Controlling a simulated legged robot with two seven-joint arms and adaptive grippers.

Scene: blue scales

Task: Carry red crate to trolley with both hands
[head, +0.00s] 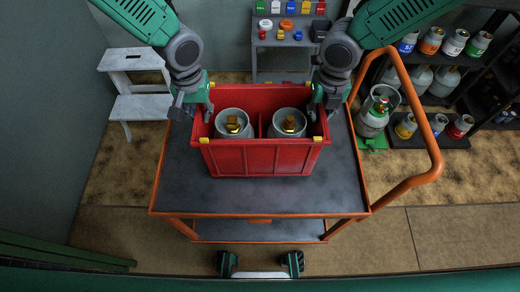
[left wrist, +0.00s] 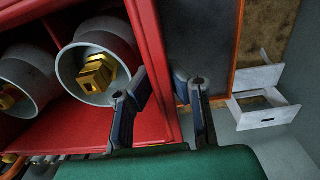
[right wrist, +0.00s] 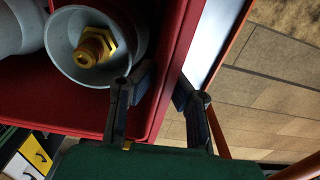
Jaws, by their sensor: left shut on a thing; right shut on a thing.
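The red crate (head: 255,160) is upright over the dark top of the orange-framed trolley (head: 265,199). I cannot tell whether its base touches the top. Two grey cylinders with brass valves, the left one (head: 233,125) and the right one (head: 289,124), stand inside it. My left gripper (head: 197,105) is shut on the crate's left wall; the left wrist view shows its fingers (left wrist: 161,84) on either side of the wall. My right gripper (head: 324,103) is shut on the right wall, its fingers (right wrist: 164,84) astride it in the right wrist view.
The trolley's orange handle (head: 436,150) curves up on the right. A white step stool (head: 138,100) stands at the left. A green-based cylinder (head: 372,118) and dark shelves of cylinders (head: 445,75) are at the right. A grey rack (head: 283,45) stands behind. Trolley top in front of the crate is bare.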

